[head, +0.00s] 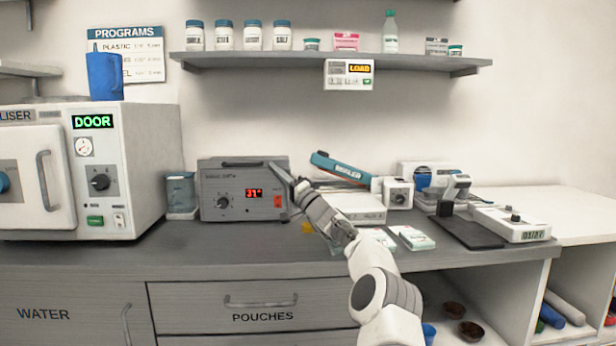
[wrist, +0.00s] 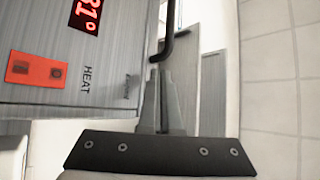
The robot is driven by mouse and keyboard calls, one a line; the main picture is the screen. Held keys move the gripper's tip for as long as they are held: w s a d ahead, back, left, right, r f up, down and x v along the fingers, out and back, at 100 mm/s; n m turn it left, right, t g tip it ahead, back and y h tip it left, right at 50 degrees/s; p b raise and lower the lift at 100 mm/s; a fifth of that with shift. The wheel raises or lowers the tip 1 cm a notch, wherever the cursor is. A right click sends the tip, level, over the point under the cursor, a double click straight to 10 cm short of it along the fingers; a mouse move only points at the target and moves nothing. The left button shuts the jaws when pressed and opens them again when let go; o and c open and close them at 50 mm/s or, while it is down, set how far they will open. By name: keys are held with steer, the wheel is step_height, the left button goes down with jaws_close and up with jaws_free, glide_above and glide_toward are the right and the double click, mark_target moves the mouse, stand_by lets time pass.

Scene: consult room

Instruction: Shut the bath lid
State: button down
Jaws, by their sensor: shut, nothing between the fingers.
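The bath (head: 240,205) is a grey box on the counter, with a red digital readout, a dial and a red switch on its front. Its lid (head: 232,163) looks flat across the top; I cannot tell if a small gap is left. My gripper (head: 281,172) is at the bath's upper right front corner, its fingers shut and empty. In the wrist view the bath's front (wrist: 110,50) appears turned sideways, with the shut fingers (wrist: 163,75) beside its top edge. A black bent handle (wrist: 168,45) is close to the fingertips; contact is unclear.
A steriliser (head: 130,170) stands at the left, with a small clear container (head: 181,193) between it and the bath. A teal-handled sealer (head: 337,167), white boxes and a scale (head: 510,222) stand to the right. A shelf (head: 330,60) hangs above.

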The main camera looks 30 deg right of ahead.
steer(key=s+d, duration=0.5)
steer(key=s, duration=0.6)
steer(key=s+a+f+n+g+y+p, duration=0.1)
steer(key=a+f+n+g+y, duration=0.3)
steer(key=a, duration=0.6)
steer(key=a+n+g+h+p, duration=0.15)
steer(key=a+g, duration=0.35)
steer(key=a, duration=0.6)
steer(key=s+a+f+n+g+h, duration=0.3)
steer(key=s+a+f+g, duration=0.3)
steer(key=a, duration=0.4)
steer(key=s+d+f+h+b, duration=0.1)
steer(key=s+d+f+h, duration=0.15)
steer(key=s, duration=0.95)
steer(key=s+d+f+g+h, duration=0.15)
steer(key=s+h, duration=0.25)
steer(key=s, duration=0.8)
steer(key=s+d+f+h+b, duration=0.1)
steer(key=s+f+h, duration=0.2)
steer(key=s, duration=0.9)
step_height(320, 180, up, 27)
steer(key=s+p, duration=0.1)
steer(key=p, duration=2.7)
steer(key=shift+s+a+f+m, duration=0.15)
steer(key=shift+a+f+m, duration=0.05)
steer(key=shift+a+m, duration=0.25)
